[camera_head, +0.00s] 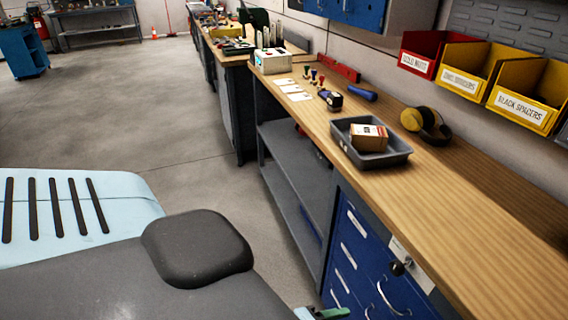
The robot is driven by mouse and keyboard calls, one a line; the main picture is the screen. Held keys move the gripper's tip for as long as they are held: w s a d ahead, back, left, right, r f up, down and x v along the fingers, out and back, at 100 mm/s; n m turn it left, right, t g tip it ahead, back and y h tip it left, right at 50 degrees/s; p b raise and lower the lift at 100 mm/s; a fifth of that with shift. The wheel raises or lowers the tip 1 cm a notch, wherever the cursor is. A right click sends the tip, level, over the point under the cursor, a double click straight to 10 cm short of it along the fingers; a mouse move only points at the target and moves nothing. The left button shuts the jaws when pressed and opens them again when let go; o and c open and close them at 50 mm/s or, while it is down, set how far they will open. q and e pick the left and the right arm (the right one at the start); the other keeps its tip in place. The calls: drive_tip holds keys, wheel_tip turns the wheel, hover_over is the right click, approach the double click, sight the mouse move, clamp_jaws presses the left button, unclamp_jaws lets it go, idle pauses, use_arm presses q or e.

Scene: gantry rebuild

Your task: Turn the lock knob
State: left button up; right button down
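A small dark round knob (398,268) sticks out from a pale plate (411,262) near the top of the blue drawer cabinet (366,256) under the workbench. It is at the lower right of the head view. Its turned position is too small to tell. Neither of my grippers shows clearly. A small teal and dark piece shows at the bottom edge, left of the cabinet; I cannot tell what it is.
The wooden workbench (470,205) runs along the right, with a grey tray (345,140) holding a cardboard box (369,138), and yellow earmuffs (412,119). Labelled bins (528,92) hang above. My light blue and dark body fills the lower left. The floor (200,160) beside the bench is clear.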

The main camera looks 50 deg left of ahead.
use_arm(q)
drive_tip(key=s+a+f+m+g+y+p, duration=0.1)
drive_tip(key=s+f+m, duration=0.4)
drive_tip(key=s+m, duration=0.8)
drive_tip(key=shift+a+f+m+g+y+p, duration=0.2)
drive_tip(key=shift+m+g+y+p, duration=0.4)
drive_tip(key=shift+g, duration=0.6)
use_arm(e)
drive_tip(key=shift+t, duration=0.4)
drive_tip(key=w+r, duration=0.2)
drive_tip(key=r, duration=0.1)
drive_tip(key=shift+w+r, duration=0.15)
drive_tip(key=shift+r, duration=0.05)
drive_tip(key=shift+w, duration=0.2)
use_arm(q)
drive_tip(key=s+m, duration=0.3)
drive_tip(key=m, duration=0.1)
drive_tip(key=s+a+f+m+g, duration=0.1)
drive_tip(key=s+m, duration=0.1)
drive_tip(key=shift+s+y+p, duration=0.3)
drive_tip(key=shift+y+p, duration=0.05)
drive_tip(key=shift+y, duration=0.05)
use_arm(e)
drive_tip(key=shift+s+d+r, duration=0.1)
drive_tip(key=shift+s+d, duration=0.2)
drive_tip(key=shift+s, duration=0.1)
